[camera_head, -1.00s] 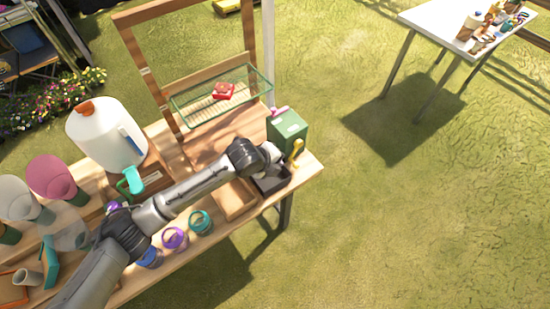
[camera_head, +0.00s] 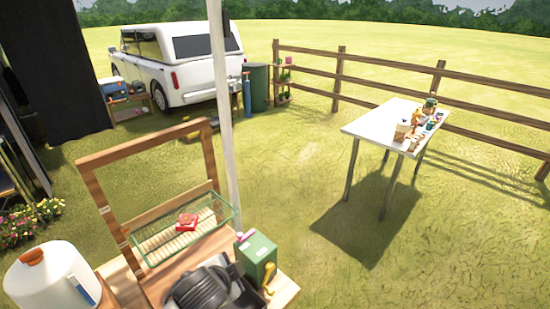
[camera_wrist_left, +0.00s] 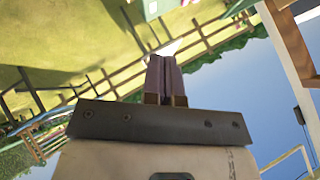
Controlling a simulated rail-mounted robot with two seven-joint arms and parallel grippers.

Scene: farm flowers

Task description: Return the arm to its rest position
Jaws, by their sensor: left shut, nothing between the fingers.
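My left gripper (camera_wrist_left: 164,75) is shut and empty in the left wrist view, its two fingers together. Behind the fingers the wrist view shows grass, a wooden fence and sky, tilted, with nothing touching the fingertips. In the head view a dark rounded joint of my arm (camera_head: 207,289) shows at the bottom, in front of the workbench. The gripper itself cannot be made out there. My right gripper is in neither view.
Near the arm stand a green box (camera_head: 258,259), a wire basket (camera_head: 160,247) holding a red item (camera_head: 187,221), a wooden frame (camera_head: 103,199) and a white jug (camera_head: 50,281). A white table (camera_head: 376,125) stands beyond. Open grass lies right.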

